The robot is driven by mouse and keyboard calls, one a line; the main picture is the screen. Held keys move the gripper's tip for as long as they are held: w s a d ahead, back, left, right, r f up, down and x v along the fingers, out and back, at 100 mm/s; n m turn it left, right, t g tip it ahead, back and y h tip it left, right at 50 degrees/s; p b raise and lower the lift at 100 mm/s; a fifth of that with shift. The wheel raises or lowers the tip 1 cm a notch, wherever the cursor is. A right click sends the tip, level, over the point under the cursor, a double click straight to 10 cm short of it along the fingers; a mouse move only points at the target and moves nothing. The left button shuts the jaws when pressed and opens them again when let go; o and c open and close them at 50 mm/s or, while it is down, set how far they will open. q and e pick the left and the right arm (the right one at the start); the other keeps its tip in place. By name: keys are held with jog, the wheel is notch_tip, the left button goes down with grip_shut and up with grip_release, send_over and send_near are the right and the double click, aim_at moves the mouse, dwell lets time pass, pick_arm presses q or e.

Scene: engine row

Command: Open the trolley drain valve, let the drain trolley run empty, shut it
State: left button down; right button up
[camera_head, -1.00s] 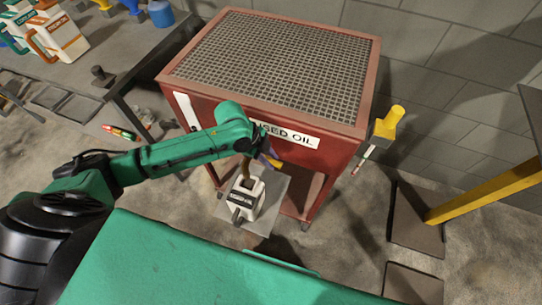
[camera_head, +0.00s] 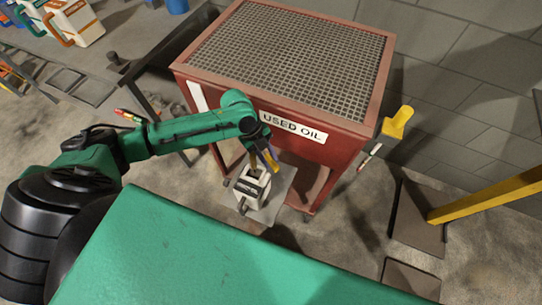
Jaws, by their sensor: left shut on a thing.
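The red drain trolley (camera_head: 335,148), labelled "USED OIL", stands upright with a grid top (camera_head: 300,55). My left gripper (camera_head: 266,156) is at its front, low down, shut on the yellow lever of the drain valve (camera_head: 272,162). The lever slants down and to the right; the gripper hides part of it and the valve body. A narrow brown strip (camera_head: 253,162) shows below the valve, above a white jug (camera_head: 252,186); I cannot tell whether it is running oil or a spout. The jug stands upright beneath. My right gripper is not in view.
The jug stands on a grey sheet (camera_head: 278,192) on the floor. A workbench (camera_head: 135,45) with several containers is at the upper left. A yellow post (camera_head: 480,195) and dark floor plates (camera_head: 418,228) are at the right. A yellow funnel-like piece (camera_head: 398,120) hangs beside the trolley.

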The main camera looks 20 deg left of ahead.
pick_arm(q)
jog(key=shift+r, duration=0.1)
jog(key=c, duration=1)
grip_release()
jog(key=b+v, duration=0.1)
jog(key=v, duration=1.3)
jog(key=shift+a+r+b, duration=0.1)
jog(key=shift+r+b, duration=0.15)
jog(key=shift+b, duration=0.05)
